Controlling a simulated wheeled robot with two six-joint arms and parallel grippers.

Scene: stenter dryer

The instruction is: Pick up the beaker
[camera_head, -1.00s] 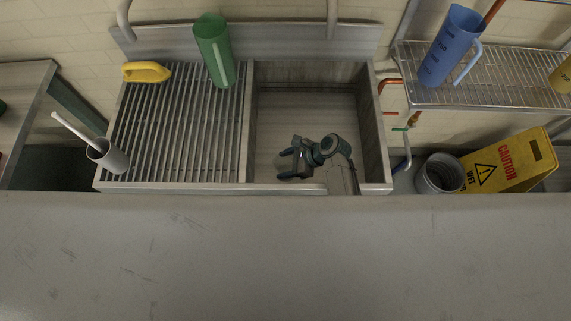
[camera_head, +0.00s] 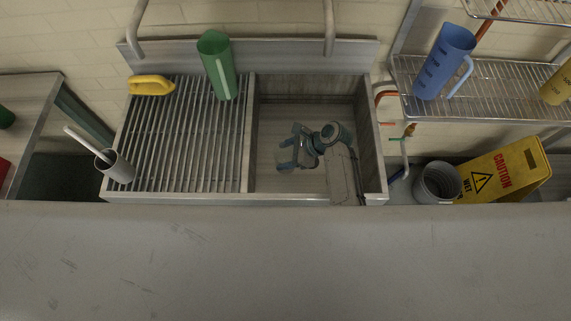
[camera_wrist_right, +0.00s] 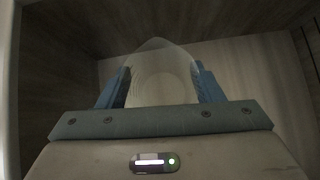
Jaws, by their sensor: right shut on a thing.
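The beaker (camera_wrist_right: 160,72) is a clear, see-through vessel in the right wrist view, held between the two blue fingers of my right gripper (camera_wrist_right: 162,88). The fingers are shut on its sides. In the head view my right gripper (camera_head: 284,155) is inside the sink basin, its fingers pointing left. The beaker is too faint to make out clearly there, and I cannot tell its height above the basin floor. My left gripper is not in view.
The sink (camera_head: 255,198) has basin walls close around my right gripper. On its slatted drainboard (camera_head: 180,150) are a green jug (camera_head: 217,68) and a yellow object (camera_head: 151,85). A blue jug (camera_head: 440,65) stands on the wire rack (camera_head: 500,92). A yellow caution sign (camera_head: 505,172) and grey bucket (camera_head: 437,183) are at right.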

